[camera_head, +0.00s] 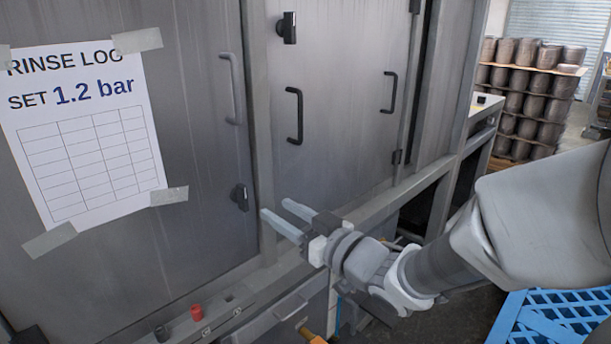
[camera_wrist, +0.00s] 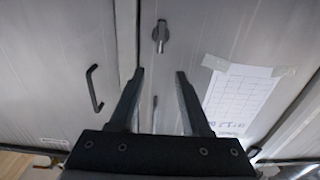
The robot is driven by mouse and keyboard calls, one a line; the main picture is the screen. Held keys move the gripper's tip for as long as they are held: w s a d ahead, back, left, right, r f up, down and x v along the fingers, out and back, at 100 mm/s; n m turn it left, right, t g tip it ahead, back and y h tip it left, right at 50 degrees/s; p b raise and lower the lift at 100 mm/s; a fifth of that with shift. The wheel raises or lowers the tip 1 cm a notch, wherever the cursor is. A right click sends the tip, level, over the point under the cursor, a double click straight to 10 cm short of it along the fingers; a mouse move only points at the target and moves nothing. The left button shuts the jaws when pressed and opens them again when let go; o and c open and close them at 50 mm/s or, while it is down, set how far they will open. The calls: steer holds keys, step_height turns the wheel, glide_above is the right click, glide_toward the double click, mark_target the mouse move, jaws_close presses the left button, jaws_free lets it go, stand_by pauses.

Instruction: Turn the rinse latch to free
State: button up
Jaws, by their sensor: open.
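A dark latch (camera_head: 240,197) sits low on the left steel door, near that door's right edge, its lever roughly upright. It also shows in the wrist view (camera_wrist: 160,36), beyond and between the fingertips. A second black latch (camera_head: 288,28) sits higher up, by the right door's left edge. No label marks either as the rinse latch. My gripper (camera_head: 275,209) is open and empty, its fingers pointing at the doors just right of the lower latch. In the wrist view my gripper (camera_wrist: 160,72) shows both fingers apart, with nothing between them touching.
A paper rinse log (camera_head: 85,140) is taped to the left door. A grey handle (camera_head: 232,90) and black handles (camera_head: 294,116) stand out from the doors. Red (camera_head: 196,312) and black knobs are on the ledge below. A blue crate (camera_head: 555,318) lies at lower right.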

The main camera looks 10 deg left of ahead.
mark_target(245, 189)
steer(key=b+x, duration=0.2)
steer(key=x, duration=0.9)
steer(key=shift+w+a+f, duration=0.1)
steer(key=shift+w+a, duration=0.1)
steer(key=shift+w, duration=0.05)
jaws_close()
